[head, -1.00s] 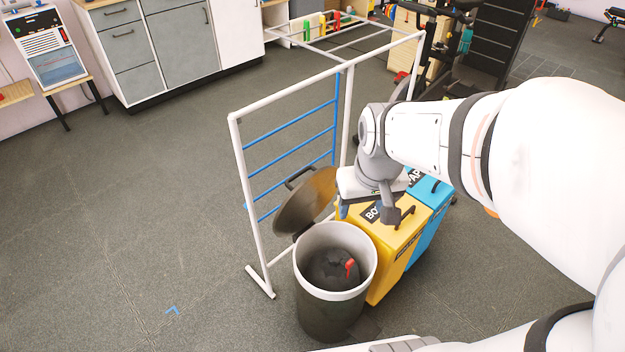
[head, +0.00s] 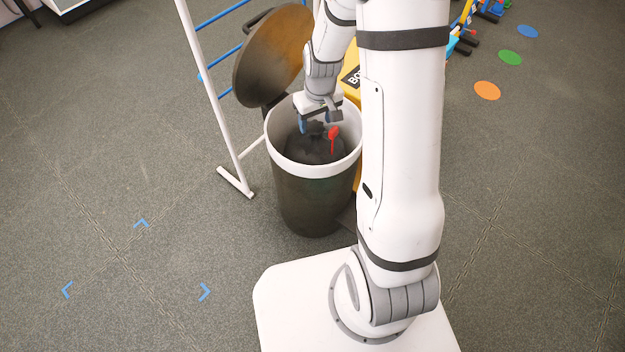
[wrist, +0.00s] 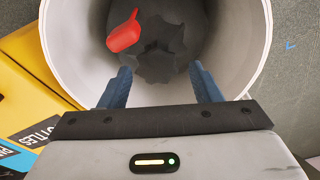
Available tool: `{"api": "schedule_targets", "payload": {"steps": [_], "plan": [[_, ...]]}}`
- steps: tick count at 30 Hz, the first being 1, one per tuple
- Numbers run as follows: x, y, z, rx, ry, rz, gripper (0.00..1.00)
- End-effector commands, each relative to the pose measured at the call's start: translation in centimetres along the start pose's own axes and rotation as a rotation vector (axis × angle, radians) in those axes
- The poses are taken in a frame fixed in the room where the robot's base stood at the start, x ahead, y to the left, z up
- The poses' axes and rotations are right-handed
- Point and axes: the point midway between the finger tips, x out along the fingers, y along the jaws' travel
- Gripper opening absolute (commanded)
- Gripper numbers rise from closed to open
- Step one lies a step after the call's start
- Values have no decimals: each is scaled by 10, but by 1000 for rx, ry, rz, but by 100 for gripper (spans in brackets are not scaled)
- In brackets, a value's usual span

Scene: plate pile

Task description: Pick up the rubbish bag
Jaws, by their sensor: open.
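The dark rubbish bag (head: 313,150) sits inside the round bin, with a red tie or tag (head: 333,136) at its top. The bin (head: 314,205) is dark with a white rim, and its lid (head: 275,55) stands open behind it. My gripper (head: 319,127) is at the bin mouth, pointing down above the bag. In the wrist view my gripper (wrist: 160,88) has its blue fingers spread apart with nothing between them. The bag (wrist: 160,50) and its red tag (wrist: 124,33) show just beyond the fingertips. The lower part of the bag is hidden.
A yellow bottles box (wrist: 38,55) and a blue box (wrist: 15,155) stand close beside the bin. A white rack frame (head: 215,105) with blue rails stands left of it. Coloured floor dots (head: 487,90) lie at the upper right. The floor at left is clear.

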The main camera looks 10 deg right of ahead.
Motion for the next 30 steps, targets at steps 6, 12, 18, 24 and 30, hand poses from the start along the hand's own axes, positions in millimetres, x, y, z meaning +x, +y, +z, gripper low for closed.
{"api": "schedule_targets", "payload": {"steps": [6,12,18,24,30], "plan": [[22,1,-2,0,-1,0,57],[53,4,-7,0,-2,-1,57],[62,4,-8,-1,0,0,57],[62,4,-8,-1,0,0,52],[61,4,-8,-1,0,0,35]]}}
